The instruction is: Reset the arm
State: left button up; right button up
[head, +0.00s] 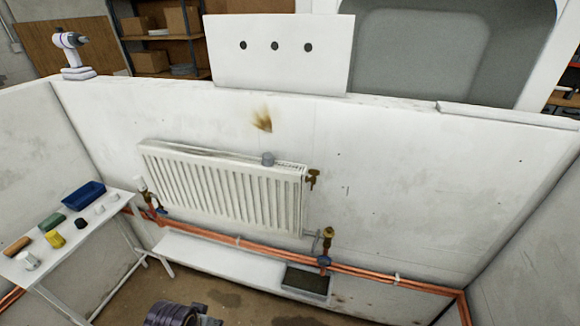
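No gripper of mine can be made out in the head view. A dark, rounded form at the bottom edge, left of centre, looks like part of my own body, and no fingers show on it. A white panel radiator (222,190) hangs on the white wall, slightly tilted in the picture. A small grey cylinder (267,159) stands on its top edge near the right end. A brass valve (313,178) sits at its upper right corner.
A white side table (75,243) at left holds a blue tray (83,195), a yellow piece (55,239) and several small parts. Copper pipes (385,278) run low along the wall. A dark tray (306,281) sits on a low white ledge (205,257).

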pick_arm(q)
notch_tip(320, 180, down, 36)
jog(key=s+a+g+b, duration=0.1)
jog(key=s+a+b, duration=0.2)
jog(key=b, duration=0.4)
jog(key=s+a+f+b, duration=0.3)
jog(key=s+f, duration=0.7)
jog(key=f, duration=0.3)
jog(key=s+a+f+g+y+b, duration=0.1)
jog(key=s+a+f+b, duration=0.2)
jog(key=s+f, duration=0.7)
notch_tip(320, 180, down, 4)
jog(key=shift+s+a+r+m+b, duration=0.2)
jog(key=shift+a+m+b, duration=0.15)
jog(key=shift+a, duration=0.35)
pick_arm(e)
jog(key=w+d+f, duration=0.1)
jog(key=d+f, duration=0.2)
jog(key=f, duration=0.4)
jog(key=w+d+f, duration=0.1)
jog(key=d+f, duration=0.2)
jog(key=f, duration=0.3)
jog(key=shift+w+f+h, duration=0.2)
jog(key=shift+f+h, duration=0.15)
jog(key=shift+h, duration=0.05)
pick_arm(q)
jog(key=shift+s, duration=0.15)
pick_arm(e)
jog(key=shift+w+a, duration=0.1)
jog(key=shift+w, duration=0.05)
